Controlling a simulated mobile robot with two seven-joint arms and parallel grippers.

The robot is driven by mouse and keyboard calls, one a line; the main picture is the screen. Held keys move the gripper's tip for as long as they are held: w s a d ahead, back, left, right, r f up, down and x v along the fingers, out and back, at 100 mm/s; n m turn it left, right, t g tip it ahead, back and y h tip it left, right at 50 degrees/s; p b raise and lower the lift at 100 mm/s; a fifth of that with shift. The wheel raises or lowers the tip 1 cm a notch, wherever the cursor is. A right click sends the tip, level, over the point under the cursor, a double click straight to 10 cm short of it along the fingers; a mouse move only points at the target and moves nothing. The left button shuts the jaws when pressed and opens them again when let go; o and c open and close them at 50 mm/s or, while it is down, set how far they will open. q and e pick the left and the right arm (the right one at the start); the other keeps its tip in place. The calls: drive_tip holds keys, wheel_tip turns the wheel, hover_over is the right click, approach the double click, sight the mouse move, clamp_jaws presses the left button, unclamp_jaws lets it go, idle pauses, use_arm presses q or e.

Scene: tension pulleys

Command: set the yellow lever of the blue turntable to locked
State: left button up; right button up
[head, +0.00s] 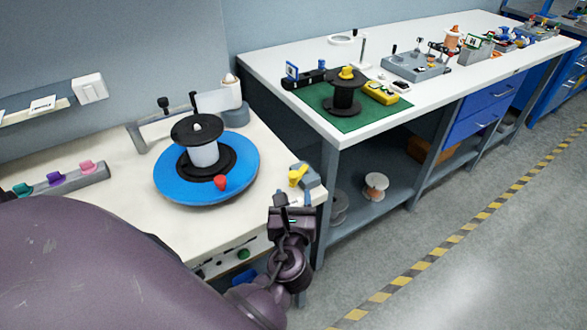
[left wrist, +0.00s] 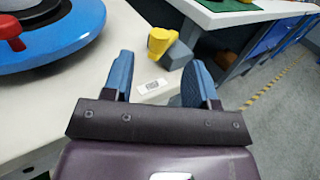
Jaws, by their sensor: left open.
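The blue turntable (head: 174,181) lies on the near white table, with a black and white spool (head: 203,152) on it and a red knob (head: 220,182) near its front edge. It also shows in the left wrist view (left wrist: 60,45) at the upper left. The yellow lever (head: 297,175) sits on a small grey block at the table's right corner. In the left wrist view the lever (left wrist: 160,41) is beyond my fingertips. My left gripper (head: 293,199) is open and empty, just in front of the lever and apart from it. My right gripper is not in view.
A white label (left wrist: 152,86) lies on the table between my fingers. A second workbench (head: 420,105) with a green mat (head: 315,98) and several devices stands behind to the right. A rack with coloured knobs (head: 60,180) is at the left. Floor at right is clear.

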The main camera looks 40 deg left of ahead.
use_arm(q)
drive_tip(key=x, duration=0.9)
drive_tip(key=shift+w+a, duration=0.1)
drive_tip(key=shift+a, duration=0.05)
clamp_jaws()
